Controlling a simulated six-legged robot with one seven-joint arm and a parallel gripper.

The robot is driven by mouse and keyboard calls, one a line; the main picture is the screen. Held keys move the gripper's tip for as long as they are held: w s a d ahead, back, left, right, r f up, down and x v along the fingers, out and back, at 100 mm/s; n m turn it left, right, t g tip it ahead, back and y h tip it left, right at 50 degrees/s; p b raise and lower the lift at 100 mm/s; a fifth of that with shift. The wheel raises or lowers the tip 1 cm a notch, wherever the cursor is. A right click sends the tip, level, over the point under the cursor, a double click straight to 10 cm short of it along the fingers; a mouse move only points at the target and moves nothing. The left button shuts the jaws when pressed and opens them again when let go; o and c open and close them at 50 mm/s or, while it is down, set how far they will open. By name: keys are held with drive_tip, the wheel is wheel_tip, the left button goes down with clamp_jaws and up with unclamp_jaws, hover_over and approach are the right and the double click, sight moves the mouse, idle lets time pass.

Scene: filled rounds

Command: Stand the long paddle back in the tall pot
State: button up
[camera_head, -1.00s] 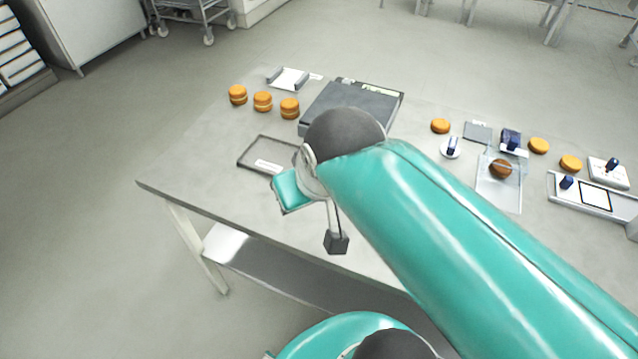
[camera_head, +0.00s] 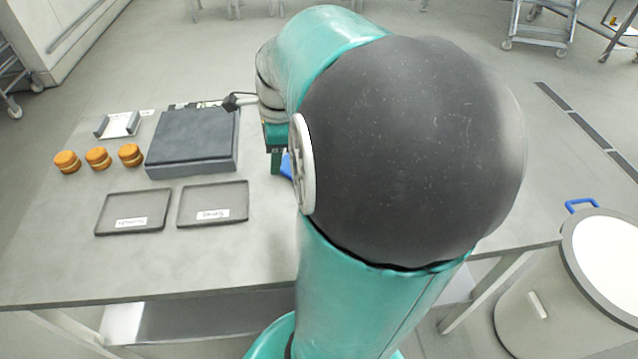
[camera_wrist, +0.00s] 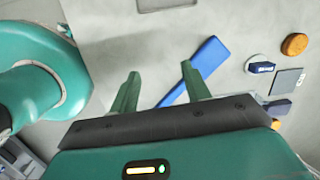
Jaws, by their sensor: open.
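The long blue paddle (camera_wrist: 207,57) lies flat on the grey table, running diagonally in the wrist view. Its lower part passes behind my right finger and shows between the fingers. A bit of blue, likely the paddle, shows beside my arm in the head view (camera_head: 287,167). My gripper (camera_wrist: 160,70) is open and empty above the table, its tips left of the paddle's upper end. In the head view my arm mostly hides the gripper. A large grey round container (camera_head: 540,310) with a white top stands at the lower right; I cannot tell whether it is the tall pot.
A dark flat block (camera_head: 195,138), two labelled trays (camera_head: 113,225) (camera_head: 186,208) and several orange filled rounds (camera_head: 98,158) occupy the table's left side. In the wrist view, another round (camera_wrist: 294,44) and small blue-handled items (camera_wrist: 260,67) lie right of the paddle. The front left table is clear.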

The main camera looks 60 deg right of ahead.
drive_tip(key=s+d+f+m+g, duration=0.2)
drive_tip(key=s+d+m, duration=0.5)
drive_tip(key=d+m, duration=0.35)
drive_tip(key=shift+h, duration=0.3)
drive_tip(key=f, duration=0.8)
drive_tip(key=shift+w+d, duration=0.2)
drive_tip(key=shift+w, duration=0.05)
drive_tip(key=f, duration=0.5)
drive_tip(key=shift+w+a+f, duration=0.1)
drive_tip(key=shift+w+f, duration=0.15)
drive_tip(key=shift+f, duration=0.05)
drive_tip(key=shift+c, duration=0.2)
clamp_jaws()
